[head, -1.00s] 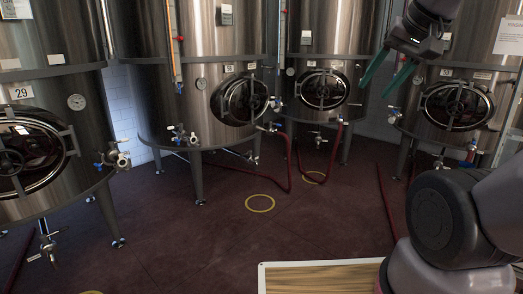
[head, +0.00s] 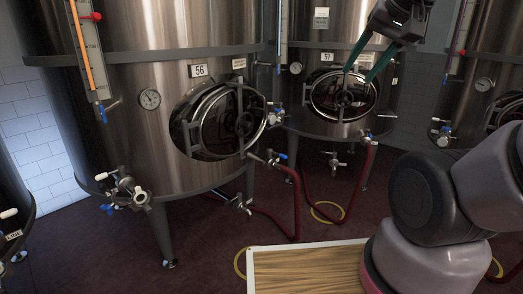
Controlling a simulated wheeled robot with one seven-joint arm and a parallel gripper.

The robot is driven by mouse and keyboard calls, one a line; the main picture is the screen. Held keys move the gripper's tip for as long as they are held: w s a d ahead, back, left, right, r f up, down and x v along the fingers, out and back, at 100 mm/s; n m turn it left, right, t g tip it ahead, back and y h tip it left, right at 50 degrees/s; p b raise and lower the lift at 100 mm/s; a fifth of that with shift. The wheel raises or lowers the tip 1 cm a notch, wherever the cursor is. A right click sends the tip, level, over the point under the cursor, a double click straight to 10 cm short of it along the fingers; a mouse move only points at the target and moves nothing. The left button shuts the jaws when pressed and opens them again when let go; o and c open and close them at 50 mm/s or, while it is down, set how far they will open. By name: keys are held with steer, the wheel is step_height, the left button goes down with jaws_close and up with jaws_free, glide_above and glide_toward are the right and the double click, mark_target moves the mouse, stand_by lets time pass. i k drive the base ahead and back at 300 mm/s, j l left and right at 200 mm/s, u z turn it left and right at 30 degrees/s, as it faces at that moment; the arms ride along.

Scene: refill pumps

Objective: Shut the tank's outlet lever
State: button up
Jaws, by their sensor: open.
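A steel tank labelled 56 (head: 160,138) stands left of centre, with a round hatch on its front. I cannot tell which is the outlet lever meant. A second tank, labelled 57 (head: 317,122), stands behind to the right, with a white-handled valve (head: 367,137) at its side. My gripper (head: 357,76) is open and empty, its green fingers in front of tank 57's hatch.
Red hoses (head: 298,205) run from valves down to the dark red floor. Yellow rings (head: 327,211) mark the floor. A wooden board with a pale rim (head: 250,275) is at the front, beside my arm. Another tank (head: 458,104) stands at the right.

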mark_target(278, 154)
steer(key=i, duration=0.7)
steer(key=i+j+z, duration=0.3)
steer(key=i+j, duration=0.35)
